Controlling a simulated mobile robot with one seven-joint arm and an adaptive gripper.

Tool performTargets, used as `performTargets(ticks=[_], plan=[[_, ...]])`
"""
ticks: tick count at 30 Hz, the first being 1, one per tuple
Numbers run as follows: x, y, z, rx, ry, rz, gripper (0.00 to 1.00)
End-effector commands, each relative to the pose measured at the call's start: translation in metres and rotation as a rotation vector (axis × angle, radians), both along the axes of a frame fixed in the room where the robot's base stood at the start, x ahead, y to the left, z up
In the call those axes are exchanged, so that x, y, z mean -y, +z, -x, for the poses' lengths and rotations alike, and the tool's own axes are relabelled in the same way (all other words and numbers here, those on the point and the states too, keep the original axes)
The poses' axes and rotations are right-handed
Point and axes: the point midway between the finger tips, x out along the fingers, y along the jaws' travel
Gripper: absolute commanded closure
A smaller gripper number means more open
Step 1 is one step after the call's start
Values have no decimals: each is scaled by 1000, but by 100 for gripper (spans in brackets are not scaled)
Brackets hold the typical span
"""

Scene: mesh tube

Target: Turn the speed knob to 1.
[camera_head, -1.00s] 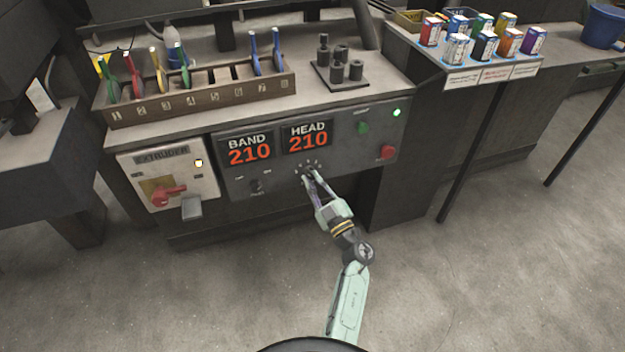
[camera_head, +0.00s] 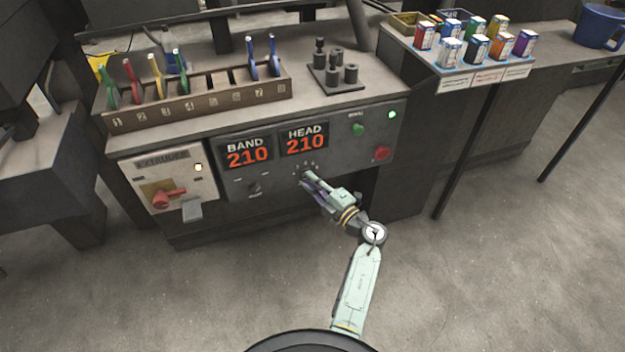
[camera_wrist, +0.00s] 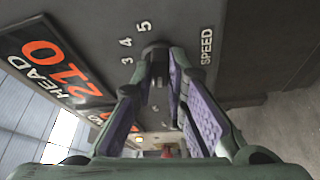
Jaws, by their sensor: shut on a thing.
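The speed knob is a small dark knob on the grey control panel, below the HEAD 210 display. In the wrist view the knob (camera_wrist: 156,52) is between my fingertips, with 3, 4 and 5 printed around it and the word SPEED on its right. Other dial marks are hidden or too small to read, and I cannot tell where the knob points. My gripper (camera_head: 305,178) reaches the panel from the lower right and is shut on the knob; it also shows in the wrist view (camera_wrist: 158,62).
The HEAD display (camera_head: 304,138) is just above the knob and the BAND display (camera_head: 247,152) is to its left. A red button (camera_head: 382,153) and a green button (camera_head: 358,130) are on the right. A red switch (camera_head: 168,199) is at the left. The floor in front is clear.

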Motion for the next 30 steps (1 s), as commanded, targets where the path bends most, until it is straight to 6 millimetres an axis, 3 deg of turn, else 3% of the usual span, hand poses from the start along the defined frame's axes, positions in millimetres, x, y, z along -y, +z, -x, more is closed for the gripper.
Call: performTargets(ticks=[1,19,20,30], plan=[[0,7,-3,14,-1,14,100],[-4,6,-3,28,6,54,100],[-4,6,-3,28,6,54,86],[-6,5,-2,26,11,53,67]])
